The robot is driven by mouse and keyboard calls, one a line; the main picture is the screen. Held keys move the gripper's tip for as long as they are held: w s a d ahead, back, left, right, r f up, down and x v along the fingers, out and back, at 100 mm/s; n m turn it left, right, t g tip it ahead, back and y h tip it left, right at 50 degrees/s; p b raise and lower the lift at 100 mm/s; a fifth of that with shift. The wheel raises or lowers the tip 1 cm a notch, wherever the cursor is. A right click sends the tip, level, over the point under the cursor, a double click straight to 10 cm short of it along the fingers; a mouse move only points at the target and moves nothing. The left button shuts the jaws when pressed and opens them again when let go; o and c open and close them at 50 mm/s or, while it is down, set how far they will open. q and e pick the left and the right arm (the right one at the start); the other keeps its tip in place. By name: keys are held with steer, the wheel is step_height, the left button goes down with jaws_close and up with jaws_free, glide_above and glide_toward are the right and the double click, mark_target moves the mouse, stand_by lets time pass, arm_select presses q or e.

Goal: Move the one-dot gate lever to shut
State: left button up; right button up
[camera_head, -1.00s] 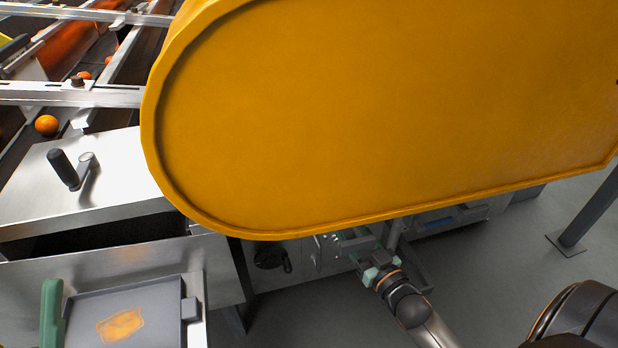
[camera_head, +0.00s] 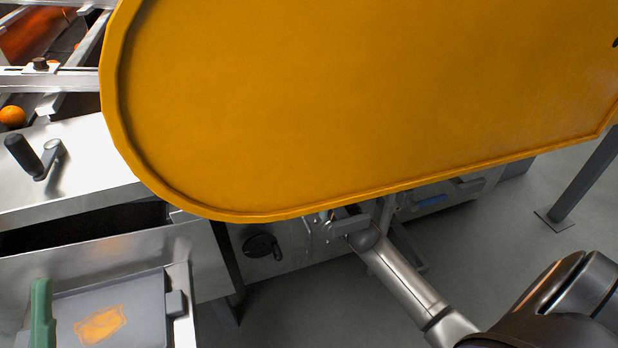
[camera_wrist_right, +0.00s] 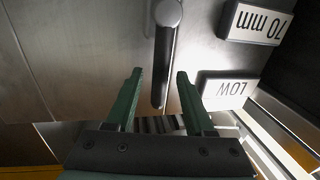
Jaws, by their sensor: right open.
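In the right wrist view a metal lever (camera_wrist_right: 165,60) with a rounded pivot end hangs over a steel panel. No dot mark shows, so I cannot tell whether it is the one-dot gate lever. My right gripper (camera_wrist_right: 157,75) is open, its two green fingers on either side of the lever's lower end, with gaps on both sides and no visible grip. In the head view my right arm reaches to the machine's front under the yellow cover (camera_head: 350,100), which hides part of that area.
A black rotary handle (camera_head: 262,246) is left of my right gripper. A steel bench with a crank (camera_head: 38,158) and a grey tray (camera_head: 145,300) stands at left. A post (camera_head: 585,180) stands at right.

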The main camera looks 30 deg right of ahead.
steer(key=shift+w, duration=0.35)
jaws_close()
stand_by(1.2)
